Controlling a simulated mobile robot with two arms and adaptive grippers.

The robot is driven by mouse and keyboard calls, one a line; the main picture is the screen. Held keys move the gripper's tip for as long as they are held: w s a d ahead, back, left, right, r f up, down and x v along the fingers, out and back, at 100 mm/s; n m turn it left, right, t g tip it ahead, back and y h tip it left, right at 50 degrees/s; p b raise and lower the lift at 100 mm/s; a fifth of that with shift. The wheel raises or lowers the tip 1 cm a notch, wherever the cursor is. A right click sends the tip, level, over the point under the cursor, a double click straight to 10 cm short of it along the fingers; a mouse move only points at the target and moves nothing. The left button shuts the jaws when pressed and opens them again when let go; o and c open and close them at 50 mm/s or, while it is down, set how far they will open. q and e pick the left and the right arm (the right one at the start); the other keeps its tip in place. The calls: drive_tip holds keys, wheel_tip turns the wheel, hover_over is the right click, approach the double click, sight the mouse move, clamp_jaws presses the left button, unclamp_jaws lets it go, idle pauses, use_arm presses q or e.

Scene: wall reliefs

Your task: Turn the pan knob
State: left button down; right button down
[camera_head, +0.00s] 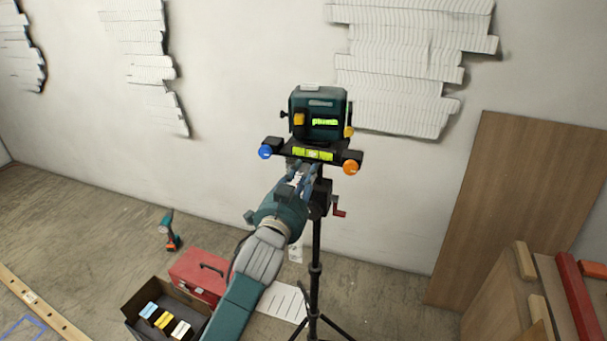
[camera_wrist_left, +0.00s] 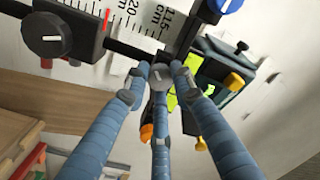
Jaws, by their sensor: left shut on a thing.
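A dark green laser level (camera_head: 319,116) with a lit green display sits on a black plate on a tripod (camera_head: 316,245). A blue knob (camera_head: 265,152) is at the plate's left end and an orange knob (camera_head: 351,168) at its right end. My left gripper (camera_head: 302,170) reaches up just below the plate. In the left wrist view, the three blue-grey fingers of the gripper (camera_wrist_left: 162,80) are closed around a small round grey knob (camera_wrist_left: 160,76), partly hidden by them. No label shows which knob is the pan knob. My right gripper is not in view.
A red crank (camera_head: 339,207) sticks out right of the tripod column. A black knob (camera_wrist_left: 45,35) is beside a printed scale (camera_wrist_left: 125,15). A red toolbox (camera_head: 197,273), an open black box (camera_head: 160,312) and a drill (camera_head: 169,232) are on the floor. A wooden board leans at right.

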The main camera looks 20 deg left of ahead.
use_arm(q)
drive_tip(key=c, duration=1.5)
unclamp_jaws()
drive_tip(key=shift+o, duration=0.2)
drive_tip(key=s, duration=1.2)
drive_tip(key=shift+f, duration=0.2)
